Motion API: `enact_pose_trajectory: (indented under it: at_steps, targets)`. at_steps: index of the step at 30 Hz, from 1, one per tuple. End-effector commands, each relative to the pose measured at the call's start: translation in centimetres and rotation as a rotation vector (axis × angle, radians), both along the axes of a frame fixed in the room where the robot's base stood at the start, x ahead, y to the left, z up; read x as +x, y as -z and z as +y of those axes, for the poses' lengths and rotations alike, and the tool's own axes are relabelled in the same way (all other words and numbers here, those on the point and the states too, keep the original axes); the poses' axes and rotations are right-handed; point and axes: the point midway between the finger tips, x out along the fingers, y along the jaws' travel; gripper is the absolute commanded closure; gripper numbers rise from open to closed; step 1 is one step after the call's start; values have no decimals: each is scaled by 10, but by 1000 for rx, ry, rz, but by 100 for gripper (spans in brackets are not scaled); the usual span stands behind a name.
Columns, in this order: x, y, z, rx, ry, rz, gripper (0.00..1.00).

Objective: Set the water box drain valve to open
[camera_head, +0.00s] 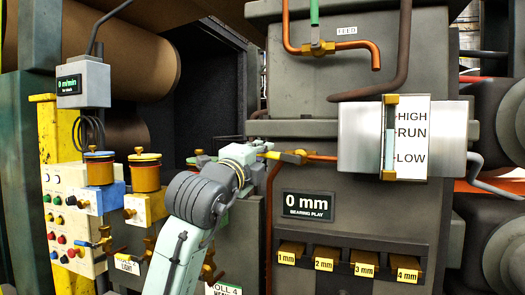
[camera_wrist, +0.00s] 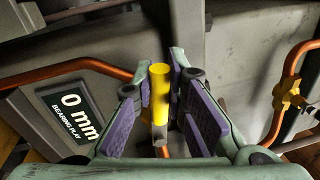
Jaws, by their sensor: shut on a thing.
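The drain valve (camera_head: 298,157) is a brass body on an orange pipe, left of the grey water box (camera_head: 359,140) with its level gauge. Its yellow lever (camera_head: 274,155) points left, roughly along the pipe. My gripper (camera_head: 265,150) is at the lever's free end. In the wrist view the yellow lever (camera_wrist: 159,88) stands between the purple finger pads of my gripper (camera_wrist: 166,85), which is shut on it. The valve body is not clearly visible in the wrist view.
A feed valve (camera_head: 318,47) with a green handle sits above on another orange pipe. A "0 mm" bearing play display (camera_head: 307,206) and several marked blocks (camera_head: 325,258) are below.

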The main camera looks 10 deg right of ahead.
Motion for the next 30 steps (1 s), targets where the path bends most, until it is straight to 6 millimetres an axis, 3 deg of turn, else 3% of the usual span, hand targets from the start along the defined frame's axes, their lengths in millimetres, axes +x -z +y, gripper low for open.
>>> enact_pose_trajectory:
  at_steps: [9, 26, 27, 30]
  targets:
    - [1, 12, 1, -110, -1, 74, 100]
    - [1, 14, 1, -134, -1, 94, 100]
    - [1, 14, 1, -134, -1, 94, 86]
    - [1, 14, 1, -133, -1, 93, 79]
